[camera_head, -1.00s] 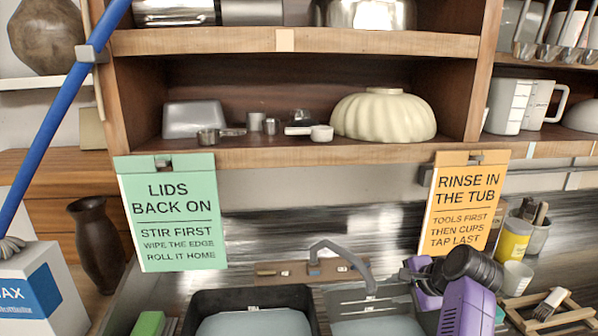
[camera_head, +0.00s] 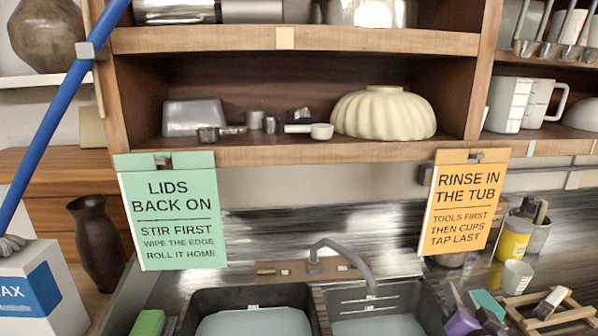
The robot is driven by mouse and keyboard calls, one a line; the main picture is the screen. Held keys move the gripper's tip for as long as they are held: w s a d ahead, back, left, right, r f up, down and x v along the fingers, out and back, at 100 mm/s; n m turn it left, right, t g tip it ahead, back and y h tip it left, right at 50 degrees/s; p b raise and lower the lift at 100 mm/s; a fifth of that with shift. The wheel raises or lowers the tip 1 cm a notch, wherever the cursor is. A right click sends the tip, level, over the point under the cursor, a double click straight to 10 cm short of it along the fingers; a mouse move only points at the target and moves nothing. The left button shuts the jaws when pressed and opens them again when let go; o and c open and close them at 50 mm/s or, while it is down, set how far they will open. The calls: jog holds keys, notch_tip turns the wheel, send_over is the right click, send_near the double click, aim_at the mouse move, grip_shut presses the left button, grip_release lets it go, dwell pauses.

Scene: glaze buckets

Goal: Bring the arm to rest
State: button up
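My gripper is not in view, so I cannot see its fingers or whether it holds anything. A small purple and grey shape shows at the bottom edge, right of the sink. It may be the top of my arm, but too little of it shows to be sure. The rest of my arm is out of view.
A double sink with a grey tap (camera_head: 345,262) fills the bottom middle. A green sign (camera_head: 171,213) and an orange sign (camera_head: 466,204) hang from the wooden shelf (camera_head: 300,154). A yellow container (camera_head: 514,241), a white cup (camera_head: 515,276) and a wooden rack stand at right.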

jog(key=s+a+f+n+y, duration=0.1)
jog(key=s+a, duration=0.4)
jog(key=s, duration=1.1)
jog(key=s+a+f+n+g+y+b, duration=0.1)
jog(key=s+a+f+n, duration=0.2)
jog(key=s, duration=1.3)
jog(key=s+a+f+n+y+b, duration=0.1)
jog(key=s+a, duration=0.6)
jog(key=s, duration=0.9)
jog(key=f+n+y, duration=0.1)
jog(key=f+n, duration=0.1)
jog(key=shift+n, duration=0.4)
